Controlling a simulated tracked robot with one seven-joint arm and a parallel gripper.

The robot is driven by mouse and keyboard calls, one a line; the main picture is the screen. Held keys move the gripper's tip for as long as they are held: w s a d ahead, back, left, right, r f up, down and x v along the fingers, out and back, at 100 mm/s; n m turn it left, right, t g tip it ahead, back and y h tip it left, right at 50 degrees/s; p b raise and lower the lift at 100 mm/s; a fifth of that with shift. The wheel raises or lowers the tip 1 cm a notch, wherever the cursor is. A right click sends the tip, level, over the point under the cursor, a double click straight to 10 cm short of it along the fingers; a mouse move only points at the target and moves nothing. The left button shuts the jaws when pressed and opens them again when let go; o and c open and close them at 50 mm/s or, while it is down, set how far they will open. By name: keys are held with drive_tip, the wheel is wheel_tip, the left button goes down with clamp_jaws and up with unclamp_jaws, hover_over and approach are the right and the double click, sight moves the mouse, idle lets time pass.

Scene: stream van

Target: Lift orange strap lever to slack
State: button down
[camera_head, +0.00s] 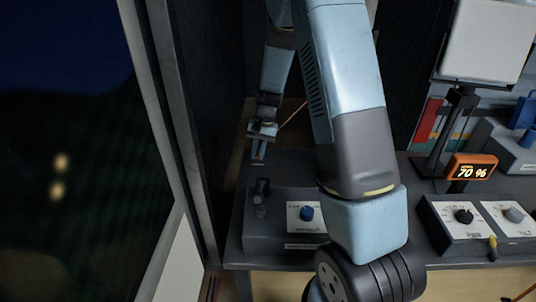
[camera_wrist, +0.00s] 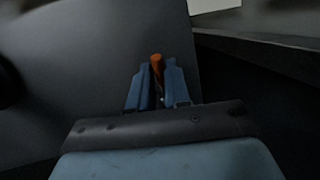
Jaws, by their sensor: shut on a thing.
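My gripper (camera_head: 258,158) is at the back left of the dark desk, seen small in the head view. In the wrist view its blue fingers (camera_wrist: 160,85) are closed around an orange lever (camera_wrist: 156,62). The rounded orange end sticks out just beyond the fingertips. The rest of the lever is hidden between the fingers, and the strap cannot be made out. In the head view a thin orange-brown strip (camera_head: 292,115) slants up to the right beside my gripper; I cannot tell whether it is the strap.
A grey box (camera_head: 270,215) with a blue knob stands in front of my gripper. A two-knob panel (camera_head: 487,222), an orange "70 %" display (camera_head: 472,167) and a white panel on a stand (camera_head: 487,40) are at right. A dark wall and window frame (camera_head: 180,120) are close at left.

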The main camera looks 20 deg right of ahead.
drive_tip(key=w+g, duration=0.1)
drive_tip(key=w+d+r+g+y, duration=0.1)
drive_tip(key=g, duration=0.1)
drive_tip(key=shift+r, duration=0.1)
drive_tip(key=shift+w+d+r+m+g+y, duration=0.2)
drive_tip(key=shift+w+g+y, duration=0.2)
drive_tip(key=shift+g, duration=0.35)
drive_tip(key=shift+w+d+r+m+g+y, duration=0.15)
drive_tip(key=shift+w+g+y, duration=0.1)
drive_tip(key=shift+w+g, duration=0.35)
drive_tip(key=shift+w+d+r+m+g+y, duration=0.1)
drive_tip(key=shift+w+d+m+g+y, duration=0.2)
drive_tip(key=shift+g, duration=0.55)
drive_tip(key=shift+w+a, duration=0.1)
drive_tip(key=c, duration=1.4)
unclamp_jaws()
drive_tip(key=o, duration=0.3)
drive_tip(key=shift+a+r+n, duration=0.1)
drive_tip(key=shift+a+n, duration=0.05)
drive_tip(key=shift+n, duration=0.1)
drive_tip(key=shift+w, duration=0.1)
drive_tip(key=v, duration=1.3)
drive_tip(key=shift+w+d, duration=0.3)
